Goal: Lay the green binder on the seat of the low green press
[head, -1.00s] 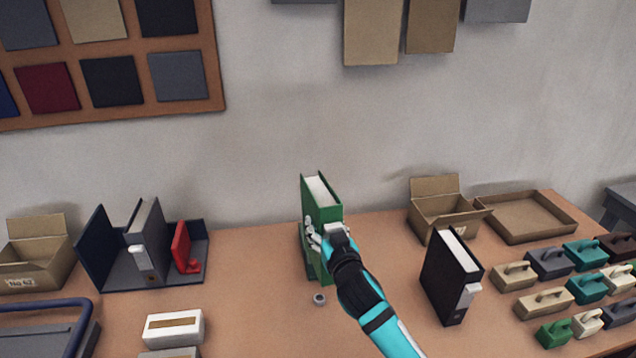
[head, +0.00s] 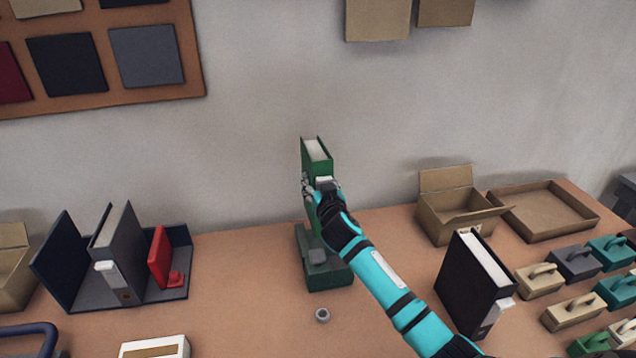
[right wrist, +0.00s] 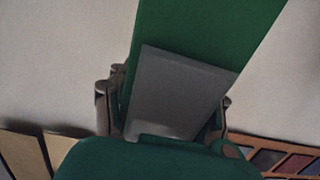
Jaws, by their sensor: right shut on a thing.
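The green binder (head: 316,158) is upright, its white pages showing at the top. My right gripper (head: 322,188) is shut on it. In the right wrist view, the binder (right wrist: 215,35) fills the middle with its grey label (right wrist: 178,95) between the fingers (right wrist: 165,118). The low green press (head: 328,277) stands on the table directly below the binder in the picture, with a grey block on its front part. The binder and my wrist hide part of the press's back. I cannot tell whether the binder's lower edge touches the press. My left gripper is not in view.
A black binder (head: 470,285) stands to the right, near my right forearm. A dark rack (head: 60,262) with a grey binder and a red piece is on the left. The table (head: 235,290) between rack and press is bare.

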